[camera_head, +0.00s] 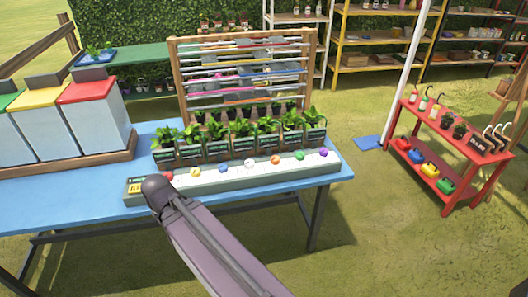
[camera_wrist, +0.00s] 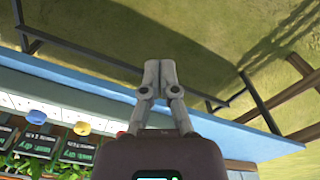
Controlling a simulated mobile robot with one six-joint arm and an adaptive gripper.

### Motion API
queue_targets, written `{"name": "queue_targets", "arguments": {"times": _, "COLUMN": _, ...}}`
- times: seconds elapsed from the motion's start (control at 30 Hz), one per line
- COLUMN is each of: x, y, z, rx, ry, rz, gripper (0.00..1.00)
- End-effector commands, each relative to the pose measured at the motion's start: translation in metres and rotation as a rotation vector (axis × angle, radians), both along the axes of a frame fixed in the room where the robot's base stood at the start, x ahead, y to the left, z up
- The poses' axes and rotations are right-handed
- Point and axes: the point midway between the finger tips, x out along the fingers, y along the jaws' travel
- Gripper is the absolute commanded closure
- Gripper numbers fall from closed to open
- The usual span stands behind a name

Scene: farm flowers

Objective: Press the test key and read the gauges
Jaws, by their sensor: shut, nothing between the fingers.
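A long pale strip (camera_head: 240,176) lies along the front of the blue table, with several coloured round knobs on white plates. A yellow panel with dark marks (camera_head: 135,188) is at its left end; I cannot tell if it is the test key. No gauge reading is legible. My arm's dark rounded part covers the strip just right of that panel. My gripper (camera_wrist: 160,70) shows in the wrist view, shut and empty, its fingertips seen against grass past the table edge. The strip's yellow knob (camera_wrist: 82,128) is left of it there. The gripper cannot be made out in the head view.
Potted plants with dark signs (camera_head: 218,148) stand in a row behind the strip, before a wooden rack (camera_head: 178,80). Bins with coloured lids (camera_head: 98,118) stand at the left. A red stand (camera_head: 462,140) and white pole (camera_head: 407,70) are at the right. Grass between is clear.

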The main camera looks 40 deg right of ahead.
Motion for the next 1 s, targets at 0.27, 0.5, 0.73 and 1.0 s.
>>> {"name": "queue_targets", "arguments": {"times": 0.27, "x": 0.002, "y": 0.000, "z": 0.000, "rx": 0.003, "ry": -0.002, "rz": 0.007, "gripper": 1.00}}
{"name": "queue_targets", "arguments": {"times": 0.5, "x": 0.020, "y": 0.003, "z": -0.001, "rx": 0.032, "ry": -0.027, "rz": 0.084, "gripper": 1.00}}
{"name": "queue_targets", "arguments": {"times": 0.73, "x": 0.058, "y": 0.008, "z": -0.001, "rx": 0.091, "ry": -0.095, "rz": 0.260, "gripper": 1.00}}
{"name": "queue_targets", "arguments": {"times": 1.0, "x": 0.113, "y": 0.014, "z": 0.001, "rx": 0.155, "ry": -0.219, "rz": 0.515, "gripper": 1.00}}
